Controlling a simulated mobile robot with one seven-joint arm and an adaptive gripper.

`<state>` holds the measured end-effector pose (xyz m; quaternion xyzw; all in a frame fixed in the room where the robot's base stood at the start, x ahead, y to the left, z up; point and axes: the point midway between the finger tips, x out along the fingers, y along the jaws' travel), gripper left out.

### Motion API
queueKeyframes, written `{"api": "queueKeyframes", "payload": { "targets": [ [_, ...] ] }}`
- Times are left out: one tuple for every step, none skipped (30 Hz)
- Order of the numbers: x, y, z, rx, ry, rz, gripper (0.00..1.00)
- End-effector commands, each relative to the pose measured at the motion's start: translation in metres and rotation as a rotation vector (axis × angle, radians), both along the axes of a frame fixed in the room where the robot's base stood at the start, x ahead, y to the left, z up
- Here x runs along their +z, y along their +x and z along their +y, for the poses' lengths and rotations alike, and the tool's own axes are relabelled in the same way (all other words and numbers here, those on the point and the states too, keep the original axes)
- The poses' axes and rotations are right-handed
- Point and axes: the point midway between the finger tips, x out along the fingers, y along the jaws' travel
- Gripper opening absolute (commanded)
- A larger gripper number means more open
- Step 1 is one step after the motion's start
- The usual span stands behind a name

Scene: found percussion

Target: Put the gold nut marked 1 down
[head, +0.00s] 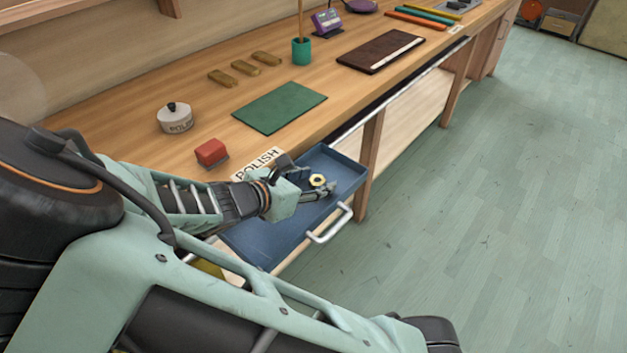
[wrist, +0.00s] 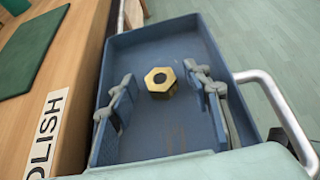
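My gripper (head: 307,178) reaches into the drawer. In the wrist view my gripper (wrist: 160,76) is open, with one finger on each side of the nut.
The drawer handle (head: 331,224) sticks out at the front. A POLISH label (head: 258,164) is on the bench edge above. The bench holds a red block (head: 211,152), a POLISH tin (head: 175,118), a green mat (head: 280,107) and a dark brown board (head: 381,51). The drawer floor is otherwise clear.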

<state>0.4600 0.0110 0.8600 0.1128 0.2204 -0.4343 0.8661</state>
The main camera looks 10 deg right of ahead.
Motion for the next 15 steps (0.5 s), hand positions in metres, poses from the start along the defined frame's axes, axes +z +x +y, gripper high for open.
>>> {"api": "queueKeyframes", "payload": {
  "targets": [
    [0.000, 0.000, 0.000, 0.000, 0.000, 0.000, 0.45],
    [0.000, 0.000, 0.000, 0.000, 0.000, 0.000, 0.45],
    [0.000, 0.000, 0.000, 0.000, 0.000, 0.000, 0.45],
    [0.002, 0.000, 0.000, 0.000, 0.000, 0.000, 0.45],
    [0.003, 0.000, 0.000, 0.001, 0.000, 0.000, 0.45],
    [0.005, -0.001, 0.002, 0.002, 0.001, 0.000, 0.45],
    [0.006, -0.002, 0.005, 0.003, 0.003, 0.001, 0.45],
    [0.008, -0.004, 0.008, 0.003, 0.004, 0.000, 0.45],
    [0.012, -0.007, 0.012, 0.003, 0.005, 0.000, 0.45],
    [0.015, -0.010, 0.015, 0.003, 0.005, 0.000, 0.45],
    [0.018, -0.013, 0.020, 0.004, 0.005, 0.000, 0.45],
    [0.022, -0.018, 0.026, 0.005, 0.005, 0.000, 0.45],
    [0.026, -0.021, 0.031, 0.004, 0.006, 0.000, 0.45],
    [0.029, -0.025, 0.036, 0.005, 0.006, 0.000, 0.45],
    [0.033, -0.029, 0.042, 0.005, 0.005, 0.000, 0.45]
  ]
}}
